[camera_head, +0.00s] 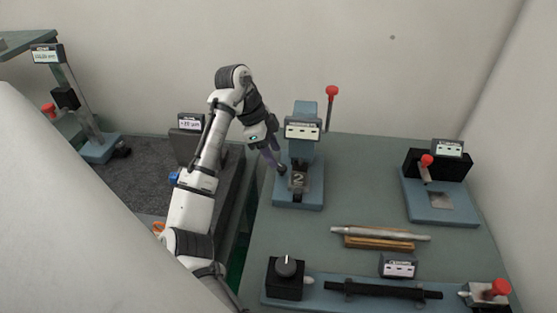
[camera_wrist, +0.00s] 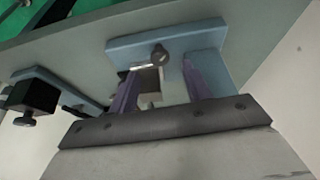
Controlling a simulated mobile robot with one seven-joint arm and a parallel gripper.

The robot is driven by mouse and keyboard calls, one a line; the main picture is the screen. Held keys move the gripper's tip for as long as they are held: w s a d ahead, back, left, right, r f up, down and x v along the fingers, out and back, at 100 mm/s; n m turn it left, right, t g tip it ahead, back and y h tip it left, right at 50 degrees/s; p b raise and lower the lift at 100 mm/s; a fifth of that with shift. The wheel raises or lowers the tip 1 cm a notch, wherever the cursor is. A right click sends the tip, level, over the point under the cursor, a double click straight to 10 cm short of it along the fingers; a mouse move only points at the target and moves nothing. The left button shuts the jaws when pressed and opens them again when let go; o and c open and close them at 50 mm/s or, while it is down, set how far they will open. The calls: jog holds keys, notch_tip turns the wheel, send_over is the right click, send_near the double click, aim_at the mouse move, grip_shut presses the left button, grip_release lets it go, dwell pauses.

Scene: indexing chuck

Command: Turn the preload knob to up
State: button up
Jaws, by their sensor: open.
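My gripper (camera_head: 273,157) is at the left side of a blue upright fixture (camera_head: 303,147). In the wrist view its two purple fingers (camera_wrist: 162,66) are open and apart. A small dark round knob (camera_wrist: 159,55) shows between the fingertips, close to them; I cannot tell if they touch it. It also shows in the head view (camera_head: 282,169), low on the fixture beside a plate marked 2. Another black knob (camera_head: 286,267) with a white line sits on a black box at the front. The labels are too small to read, so I cannot tell which knob is named preload.
A red-balled lever (camera_head: 331,93) stands behind the fixture. A metal bar lies on a wooden rest (camera_head: 378,241). A blue base with a red-knobbed handle (camera_head: 427,160) is at the right. A blue rail (camera_head: 345,304) with a black bar runs along the front.

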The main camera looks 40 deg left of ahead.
aim_at(281, 167)
jog(key=shift+x, duration=2.2)
